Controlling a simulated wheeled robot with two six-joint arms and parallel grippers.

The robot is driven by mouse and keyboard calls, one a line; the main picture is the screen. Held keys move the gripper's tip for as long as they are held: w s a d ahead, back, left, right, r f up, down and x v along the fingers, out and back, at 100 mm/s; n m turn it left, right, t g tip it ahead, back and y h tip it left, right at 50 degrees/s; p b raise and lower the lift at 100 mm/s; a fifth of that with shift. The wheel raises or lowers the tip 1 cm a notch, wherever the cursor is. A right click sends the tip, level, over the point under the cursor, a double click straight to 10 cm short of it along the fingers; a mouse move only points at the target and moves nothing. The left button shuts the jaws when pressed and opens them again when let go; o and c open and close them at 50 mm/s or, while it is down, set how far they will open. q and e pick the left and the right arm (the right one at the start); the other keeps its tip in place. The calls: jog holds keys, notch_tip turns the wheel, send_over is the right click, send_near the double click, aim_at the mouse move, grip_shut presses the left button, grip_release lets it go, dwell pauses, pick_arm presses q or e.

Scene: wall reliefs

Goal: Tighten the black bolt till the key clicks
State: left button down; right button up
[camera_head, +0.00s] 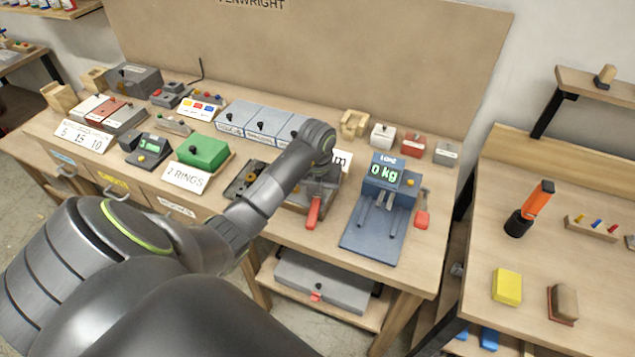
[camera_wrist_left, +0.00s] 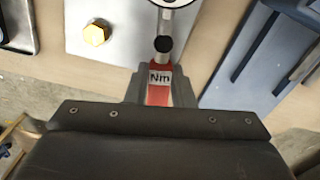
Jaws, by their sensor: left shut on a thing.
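My left gripper (camera_wrist_left: 157,90) is shut on the red handle of the key (camera_wrist_left: 158,95), which carries a white "Nm" label. The key's metal shaft runs up to a round head (camera_wrist_left: 173,2), cut off at the top of the left wrist view. The red handle also shows in the head view (camera_head: 313,212), below my left wrist. A pale metal plate (camera_wrist_left: 115,55) lies under the key, with a brass hex bolt (camera_wrist_left: 97,33) left of the shaft. I cannot make out the black bolt; the key's head or my arm may hide it. My right gripper is not in view.
A blue-grey load stand (camera_head: 375,235) reading "0 kg" stands right of the key, with a red-handled tool (camera_head: 422,210) beyond it. A green box (camera_head: 203,151) and a row of grey boxes (camera_head: 262,122) stand left and behind. The bench's front edge is close.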

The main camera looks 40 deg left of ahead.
pick_arm(q)
jog(key=shift+s+a+r+m+b, duration=0.1)
jog(key=shift+a+m+b, duration=0.3)
jog(key=shift+m, duration=0.3)
dwell(0.7)
jog(key=shift+w+d+n, duration=0.25)
jog(key=shift+d+n, duration=0.3)
jog(key=shift+n, duration=0.25)
jog(key=shift+r+p, duration=2.05)
jog(key=shift+r, duration=0.45)
